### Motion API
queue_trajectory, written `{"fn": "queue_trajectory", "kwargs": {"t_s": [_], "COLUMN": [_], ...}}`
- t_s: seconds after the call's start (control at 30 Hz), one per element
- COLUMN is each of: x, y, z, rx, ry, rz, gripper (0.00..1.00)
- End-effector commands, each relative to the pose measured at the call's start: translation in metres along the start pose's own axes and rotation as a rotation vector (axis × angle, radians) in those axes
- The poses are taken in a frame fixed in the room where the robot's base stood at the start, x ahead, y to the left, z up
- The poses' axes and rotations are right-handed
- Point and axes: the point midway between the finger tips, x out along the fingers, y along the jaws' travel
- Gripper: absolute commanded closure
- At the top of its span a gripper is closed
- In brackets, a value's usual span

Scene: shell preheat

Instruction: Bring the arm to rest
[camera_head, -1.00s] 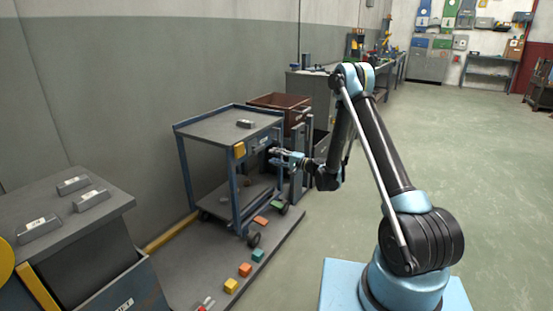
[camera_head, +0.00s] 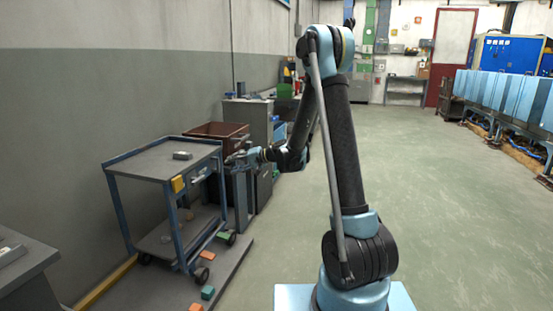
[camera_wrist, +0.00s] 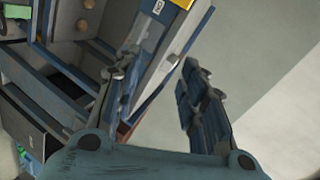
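My arm bends high at the elbow, and its forearm drops to the left. My gripper (camera_head: 238,158) is beside the upper right end of the blue-framed cart (camera_head: 121,208), level with its top shelf; whether they touch cannot be told. In the wrist view the two fingers of my gripper (camera_wrist: 158,78) stand apart with nothing between them. The cart's blue-grey drawer or panel (camera_wrist: 172,62) lies beyond the fingers there.
A grey block (camera_head: 182,155) lies on the cart's top. A brown bin (camera_head: 213,131) stands behind the cart. A dark grey bench (camera_head: 24,270) is at lower left. Small coloured blocks, such as a teal one (camera_head: 208,292), lie by the cart. Open floor (camera_head: 440,200) is on the right.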

Motion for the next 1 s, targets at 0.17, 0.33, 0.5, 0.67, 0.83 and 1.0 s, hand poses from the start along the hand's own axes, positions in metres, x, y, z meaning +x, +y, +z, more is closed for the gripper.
{"fn": "queue_trajectory", "kwargs": {"t_s": [0.17, 0.33, 0.5, 0.67, 0.83, 1.0], "x": [-0.043, -0.081, -0.121, -0.158, -0.197, -0.235], "y": [-0.009, -0.013, -0.013, -0.01, -0.004, 0.005], "z": [0.012, 0.027, 0.046, 0.066, 0.09, 0.117], "rx": [-0.039, -0.074, -0.104, -0.128, -0.15, -0.168], "ry": [-0.01, -0.022, -0.034, -0.045, -0.059, -0.074], "rz": [0.086, 0.169, 0.254, 0.337, 0.425, 0.515], "gripper": [0.62, 0.62, 0.62, 0.62, 0.62, 0.62]}}
